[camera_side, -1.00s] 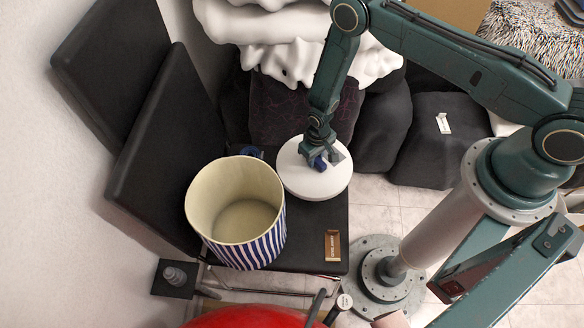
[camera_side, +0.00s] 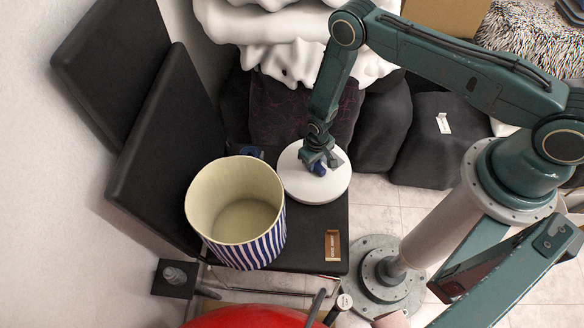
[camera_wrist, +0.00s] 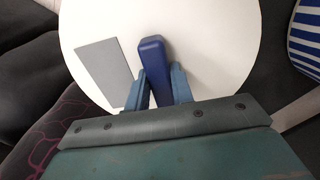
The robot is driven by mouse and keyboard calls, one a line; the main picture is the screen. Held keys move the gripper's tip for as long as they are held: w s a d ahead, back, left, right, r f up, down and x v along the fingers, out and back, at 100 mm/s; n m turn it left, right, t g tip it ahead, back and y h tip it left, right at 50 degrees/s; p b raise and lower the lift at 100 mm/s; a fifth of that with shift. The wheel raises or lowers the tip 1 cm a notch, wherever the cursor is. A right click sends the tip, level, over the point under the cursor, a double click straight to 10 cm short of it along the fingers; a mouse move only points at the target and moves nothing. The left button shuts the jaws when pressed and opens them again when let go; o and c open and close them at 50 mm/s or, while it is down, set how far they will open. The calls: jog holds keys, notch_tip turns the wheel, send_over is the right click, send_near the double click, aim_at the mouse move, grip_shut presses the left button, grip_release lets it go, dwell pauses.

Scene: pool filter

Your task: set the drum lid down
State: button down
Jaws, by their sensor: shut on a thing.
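The drum lid (camera_side: 298,185) is a round white disc with a blue handle bar (camera_wrist: 151,62) and a grey patch on top. My gripper (camera_side: 318,165) is above the lid's middle, shut on the blue handle. In the wrist view, my gripper's two fingers (camera_wrist: 158,90) are on either side of the handle, and the lid lies flat below. The lid is level over the back right part of the black chair seat (camera_side: 305,225). I cannot tell whether its underside touches the seat. The open drum (camera_side: 262,243), cream inside with blue and white stripes, stands left of the lid.
A small brown labelled bar (camera_side: 332,246) lies on the seat's front right. A blue object (camera_side: 251,152) sits behind the drum. Dark bags (camera_side: 378,125) and a white lumpy mass (camera_side: 270,40) are behind the lid. The seat's right edge is close to the lid.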

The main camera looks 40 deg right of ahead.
jog(key=shift+f, duration=0.55)
jog(key=c, duration=1.1)
grip_release()
jog(key=shift+r, duration=6.85)
